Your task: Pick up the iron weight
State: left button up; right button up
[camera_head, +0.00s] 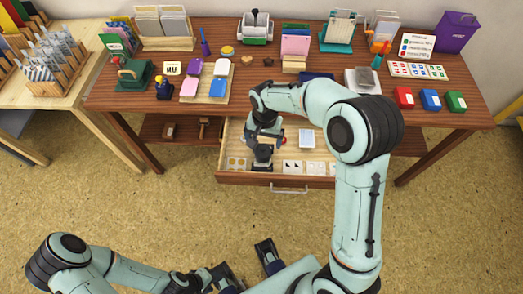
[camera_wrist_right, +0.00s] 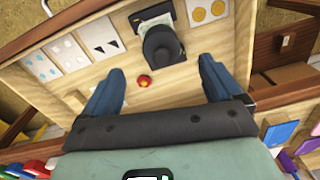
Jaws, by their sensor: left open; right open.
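The iron weight, a dark piece with a rounded knob, stands in the open drawer in the head view (camera_head: 262,156). In the right wrist view, the weight (camera_wrist_right: 162,48) is beyond and between the fingertips, on the pale drawer floor. My right gripper (camera_wrist_right: 160,76) is open and empty, its blue fingers spread to either side of the knob; I see no contact. In the head view my right gripper (camera_head: 265,136) reaches down into the drawer and partly covers the weight. My left gripper (camera_head: 245,265) is open and empty, low in the picture, away from the table.
The open drawer (camera_head: 232,177) holds several patterned cards (camera_head: 292,167), a white tray (camera_head: 306,139) and a small red ball (camera_wrist_right: 143,82) close to the weight. The wooden table (camera_head: 130,98) above carries inkpads, stamps and racks. The floor before the drawer is clear.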

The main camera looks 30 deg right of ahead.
aim_at(263, 151)
notch_tip(263, 151, down, 9)
jog(key=shift+w+f+b, duration=0.1)
jog(key=shift+w+b, duration=0.05)
jog(key=shift+b, duration=0.2)
grip_shut()
